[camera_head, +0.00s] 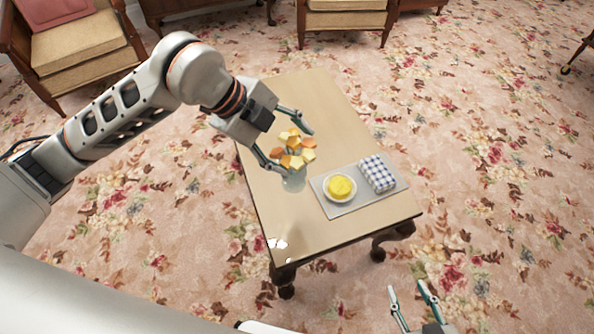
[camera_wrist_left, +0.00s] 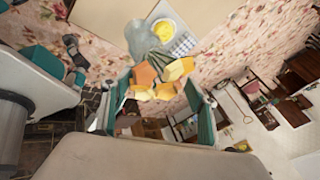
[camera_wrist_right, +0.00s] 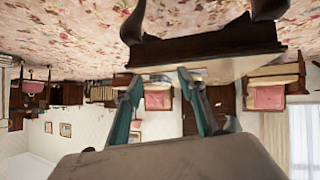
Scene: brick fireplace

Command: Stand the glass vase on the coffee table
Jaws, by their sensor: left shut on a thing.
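The clear glass vase (camera_head: 294,183) holds orange and yellow flowers (camera_head: 293,150). In the head view it shows over the left part of the wooden coffee table (camera_head: 310,95). I cannot tell whether its base touches the top. My left gripper (camera_head: 291,150) is shut on the vase, its fingers on either side of the flowers, which partly hide the grip. The vase (camera_wrist_left: 148,38) also shows beyond the fingers in the left wrist view. My right gripper (camera_head: 409,289) is open and empty, off the table's near right side.
A grey tray (camera_head: 343,208) on the table's right part holds a white bowl with yellow contents (camera_head: 340,187) and a blue-checked item (camera_head: 378,173). The table's far end and near left corner are clear. Chairs (camera_head: 80,50) stand at the back on flowered carpet.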

